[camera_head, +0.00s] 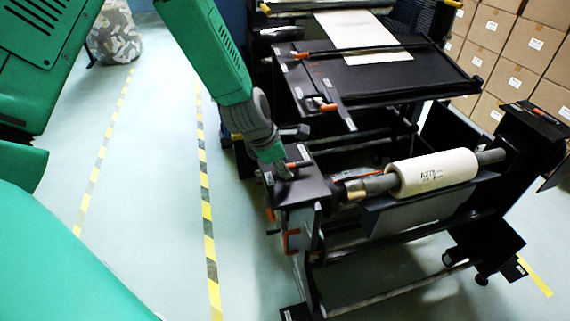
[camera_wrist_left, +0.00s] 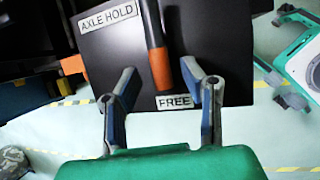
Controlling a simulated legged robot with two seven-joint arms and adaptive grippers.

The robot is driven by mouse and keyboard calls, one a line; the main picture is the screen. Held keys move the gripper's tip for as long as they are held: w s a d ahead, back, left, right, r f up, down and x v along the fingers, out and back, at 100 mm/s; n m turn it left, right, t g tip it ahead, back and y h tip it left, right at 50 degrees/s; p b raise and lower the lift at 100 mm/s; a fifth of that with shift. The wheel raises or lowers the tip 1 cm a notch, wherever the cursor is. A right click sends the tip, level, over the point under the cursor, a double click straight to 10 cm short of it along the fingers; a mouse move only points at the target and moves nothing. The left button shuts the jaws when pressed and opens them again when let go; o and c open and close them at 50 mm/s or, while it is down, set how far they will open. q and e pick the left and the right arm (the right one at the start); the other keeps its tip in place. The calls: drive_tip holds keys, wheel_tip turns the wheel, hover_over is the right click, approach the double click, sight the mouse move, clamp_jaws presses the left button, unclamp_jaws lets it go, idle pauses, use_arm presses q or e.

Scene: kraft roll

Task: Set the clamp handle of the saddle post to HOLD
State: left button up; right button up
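The saddle post (camera_head: 303,192) is a black post with a flat top at the left end of the roll stand. The clamp handle (camera_wrist_left: 160,68) is a dark bar with an orange grip, lying on a black plate in the left wrist view. Its orange end points to the FREE label (camera_wrist_left: 174,101); the AXLE HOLD label (camera_wrist_left: 107,17) is at upper left. My left gripper (camera_wrist_left: 163,88) is open, its fingers apart on either side of the handle's end, with gaps to both. It also shows over the post in the head view (camera_head: 284,170). My right gripper is out of view.
A kraft roll (camera_head: 432,172) on a grey axle (camera_head: 376,184) lies right of the post. A black machine table (camera_head: 380,78) with orange handles is behind. Stacked cartons (camera_head: 510,45) stand at the back right. Open floor with yellow-black tape (camera_head: 207,210) lies left.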

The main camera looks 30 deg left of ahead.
use_arm(q)
drive_tip(key=shift+a, duration=0.3)
drive_tip(key=shift+d, duration=0.2)
clamp_jaws()
drive_tip(key=shift+w+d+r, duration=0.1)
drive_tip(key=shift+d+r, duration=0.1)
drive_tip(key=shift+d, duration=0.15)
